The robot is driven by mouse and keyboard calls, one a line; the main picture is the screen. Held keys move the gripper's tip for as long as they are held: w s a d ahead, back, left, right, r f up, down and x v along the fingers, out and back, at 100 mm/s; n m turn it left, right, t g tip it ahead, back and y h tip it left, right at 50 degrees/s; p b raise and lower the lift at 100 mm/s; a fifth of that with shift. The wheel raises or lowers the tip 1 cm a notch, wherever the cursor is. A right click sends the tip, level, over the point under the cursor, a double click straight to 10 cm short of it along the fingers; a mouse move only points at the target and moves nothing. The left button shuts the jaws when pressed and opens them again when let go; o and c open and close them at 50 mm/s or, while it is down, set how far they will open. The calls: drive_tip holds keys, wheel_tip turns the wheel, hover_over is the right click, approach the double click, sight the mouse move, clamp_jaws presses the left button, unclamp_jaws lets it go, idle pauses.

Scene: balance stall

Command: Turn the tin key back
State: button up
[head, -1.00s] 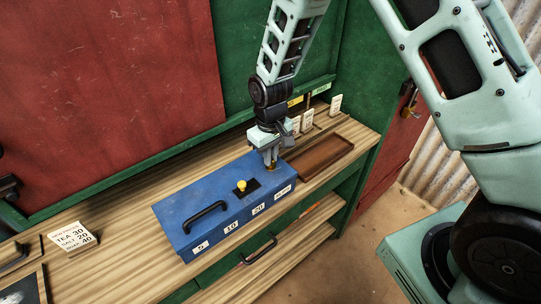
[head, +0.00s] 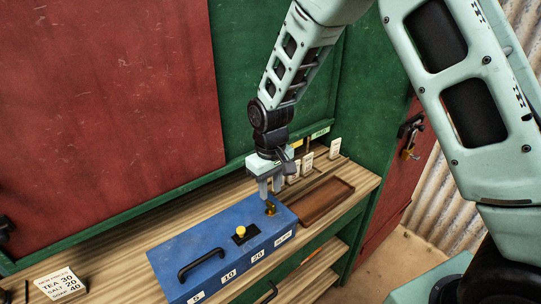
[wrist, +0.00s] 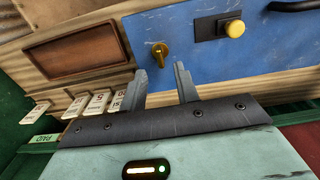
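The tin (head: 215,250) is a blue box with a black handle and number labels along its front edge. Its brass key (head: 270,208) stands on the lid near the right end; the wrist view also shows the key (wrist: 160,54), with its grip roughly upright in that picture. My gripper (head: 269,190) is just behind and above the key. In the wrist view its two fingers (wrist: 163,78) are apart with nothing between them, and the key lies beyond the fingertips, clear of them.
A yellow knob (head: 240,231) on a black plate sits on the lid near the key. A brown tray (head: 322,202) lies right of the tin. Small number cards (wrist: 98,102) stand behind. A price card (head: 62,283) is at the left. The counter's left stretch is mostly clear.

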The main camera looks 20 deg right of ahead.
sight(270, 203)
wheel_tip(270, 203, up, 12)
drive_tip(key=b, duration=0.2)
drive_tip(key=shift+r, duration=0.25)
drive_tip(key=s+a+f+n, duration=0.1)
drive_tip(key=s+a+n, duration=0.1)
drive_tip(key=s, duration=1.1)
drive_tip(key=s+a+f+n, duration=0.1)
drive_tip(key=s+a, duration=0.3)
drive_tip(key=s, duration=0.9)
drive_tip(key=shift+s+f+n+y, duration=0.25)
drive_tip(key=shift+s+n+y, duration=0.1)
drive_tip(key=shift+n, duration=0.15)
